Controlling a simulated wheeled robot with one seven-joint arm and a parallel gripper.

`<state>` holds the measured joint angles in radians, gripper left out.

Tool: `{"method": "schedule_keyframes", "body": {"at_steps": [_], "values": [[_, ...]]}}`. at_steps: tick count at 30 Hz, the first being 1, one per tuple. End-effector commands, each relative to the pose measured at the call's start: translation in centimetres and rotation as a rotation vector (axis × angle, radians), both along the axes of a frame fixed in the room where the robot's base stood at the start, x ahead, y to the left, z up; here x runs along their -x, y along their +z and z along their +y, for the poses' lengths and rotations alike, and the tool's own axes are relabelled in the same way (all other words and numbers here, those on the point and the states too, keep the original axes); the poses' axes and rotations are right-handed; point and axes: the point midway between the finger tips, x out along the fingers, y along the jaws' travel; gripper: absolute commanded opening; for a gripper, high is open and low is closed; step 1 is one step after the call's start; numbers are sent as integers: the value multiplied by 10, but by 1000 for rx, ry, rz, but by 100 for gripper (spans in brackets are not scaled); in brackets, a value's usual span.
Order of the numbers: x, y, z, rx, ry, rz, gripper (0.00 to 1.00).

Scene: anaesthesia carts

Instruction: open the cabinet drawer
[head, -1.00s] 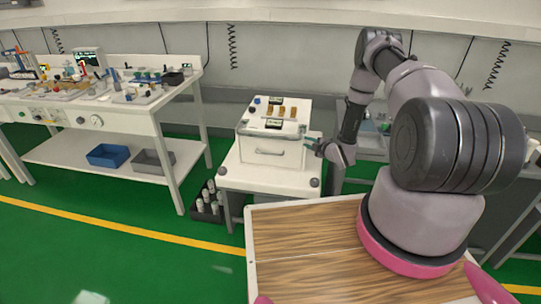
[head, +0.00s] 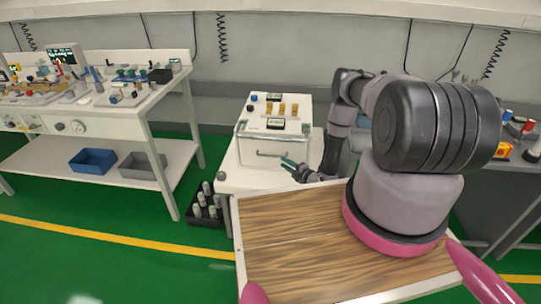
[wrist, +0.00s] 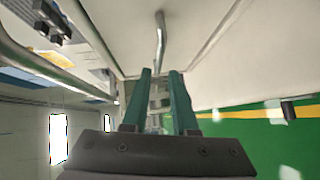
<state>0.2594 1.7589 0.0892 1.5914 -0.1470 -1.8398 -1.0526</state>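The cabinet is a white box (head: 243,146) on a white cart, with a drawer front and a bar handle (head: 268,154) facing my side. My gripper (head: 287,163) is just in front of the drawer, near the right end of the handle in the head view. In the wrist view the metal handle (wrist: 160,38) runs lengthwise in the picture, ahead of the gap between my two green fingers (wrist: 161,72). The fingers stand apart with nothing seen held between them. The drawer front looks closed. I cannot tell whether a fingertip touches the handle.
A black crate of bottles (head: 205,207) stands on the floor left of the cart. A cluttered workbench (head: 110,112) is at the left.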

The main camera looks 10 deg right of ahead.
Motion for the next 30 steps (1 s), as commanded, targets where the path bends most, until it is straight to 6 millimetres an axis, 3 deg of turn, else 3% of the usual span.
{"method": "schedule_keyframes", "body": {"at_steps": [12,18,26,29,30], "values": [[-66,-10,35,0,2,-3,26],[-79,-12,41,-1,0,0,26],[-80,-12,42,-1,0,0,26],[-80,-12,42,-1,0,0,0],[-80,-12,42,-1,0,0,0]]}}
